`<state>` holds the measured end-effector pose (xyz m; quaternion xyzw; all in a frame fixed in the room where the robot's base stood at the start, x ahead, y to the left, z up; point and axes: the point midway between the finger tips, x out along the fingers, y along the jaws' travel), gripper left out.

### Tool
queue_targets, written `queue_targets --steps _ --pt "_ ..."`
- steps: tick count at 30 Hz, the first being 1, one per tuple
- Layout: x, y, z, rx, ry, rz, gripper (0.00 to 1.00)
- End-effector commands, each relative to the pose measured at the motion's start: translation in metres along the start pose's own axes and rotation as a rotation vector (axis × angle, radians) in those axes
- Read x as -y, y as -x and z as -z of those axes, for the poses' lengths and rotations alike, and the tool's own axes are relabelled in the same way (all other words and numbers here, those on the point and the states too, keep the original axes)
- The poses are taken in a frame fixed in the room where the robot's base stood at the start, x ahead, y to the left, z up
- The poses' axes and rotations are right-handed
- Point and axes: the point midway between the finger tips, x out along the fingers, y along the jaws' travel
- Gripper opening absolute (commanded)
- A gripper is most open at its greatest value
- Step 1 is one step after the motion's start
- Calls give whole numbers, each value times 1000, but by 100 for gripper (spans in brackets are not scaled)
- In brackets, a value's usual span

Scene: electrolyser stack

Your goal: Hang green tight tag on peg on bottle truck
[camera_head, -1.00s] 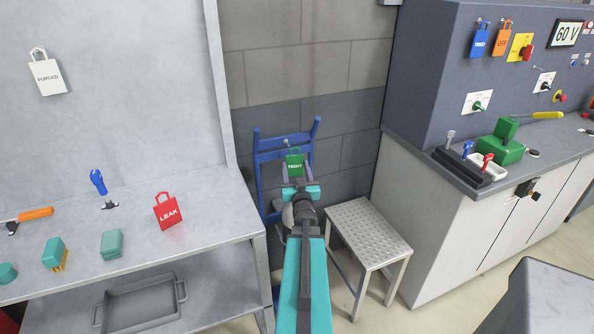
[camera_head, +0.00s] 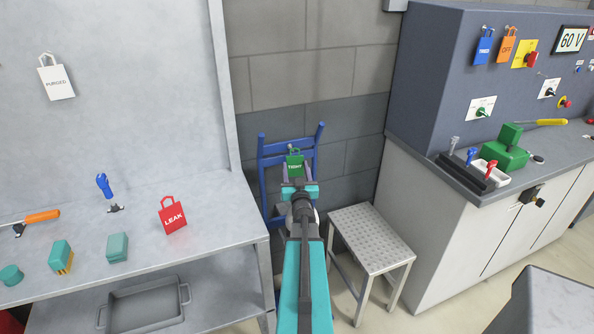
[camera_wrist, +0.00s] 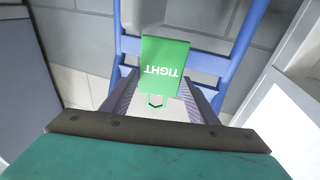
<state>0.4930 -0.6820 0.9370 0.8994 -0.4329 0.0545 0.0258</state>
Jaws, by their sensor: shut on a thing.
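The green TIGHT tag (camera_head: 295,164) is held upright in my gripper (camera_head: 297,182), in front of the blue bottle truck (camera_head: 265,165). In the wrist view the tag (camera_wrist: 165,66) appears upside down, its loop low between the two fingers of my gripper (camera_wrist: 162,92). The blue truck frame (camera_wrist: 187,57) crosses behind it. The peg is small and hard to make out near the tag's loop in the head view. I cannot tell whether the loop is around it. The lower truck is hidden by my arm.
A bench with a red LEAK tag (camera_head: 173,217) and a grey tray (camera_head: 145,304) is at left. A metal step stool (camera_head: 372,238) stands close right of my arm, before a grey cabinet (camera_head: 440,215). A block wall (camera_head: 305,70) stands behind the truck.

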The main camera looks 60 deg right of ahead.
Motion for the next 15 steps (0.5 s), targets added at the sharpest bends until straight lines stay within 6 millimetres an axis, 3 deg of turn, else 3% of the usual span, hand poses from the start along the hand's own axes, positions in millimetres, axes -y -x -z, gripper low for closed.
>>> queue_targets --steps 15 --pt "6 -20 -4 0 0 1 33"
